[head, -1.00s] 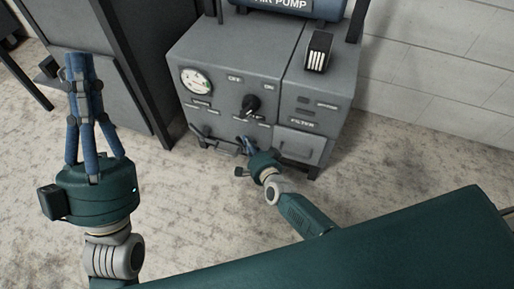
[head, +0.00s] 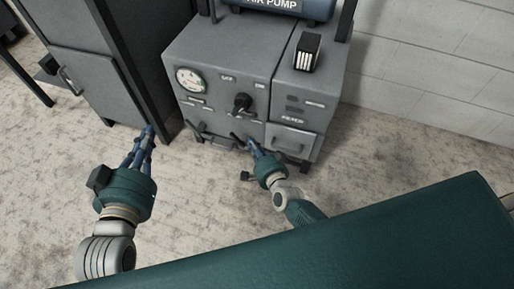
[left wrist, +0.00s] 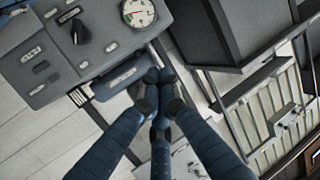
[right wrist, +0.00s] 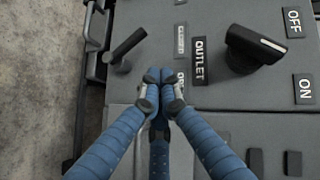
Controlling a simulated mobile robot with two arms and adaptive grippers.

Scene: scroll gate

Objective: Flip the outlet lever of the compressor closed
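The compressor (head: 214,62) is a grey cabinet at the top middle of the head view. In the right wrist view, its black outlet lever (right wrist: 128,45) sticks out slantwise from the front, beside the OUTLET label (right wrist: 199,60). A smaller label lies between them, and another is partly hidden by my fingers. My right gripper (right wrist: 160,78) has its fingers closed together, empty, beside the lever and apart from it in the picture. In the head view my right gripper (head: 251,142) is at the compressor's lower front. My left gripper (head: 147,132) is shut and empty, left of the compressor.
A black ON/OFF knob (right wrist: 252,48) stands out near the lever. A gauge (head: 190,79) is on the left of the front panel. A dark cabinet (head: 100,60) stands left of the compressor. The floor (head: 205,195) between my arms is clear.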

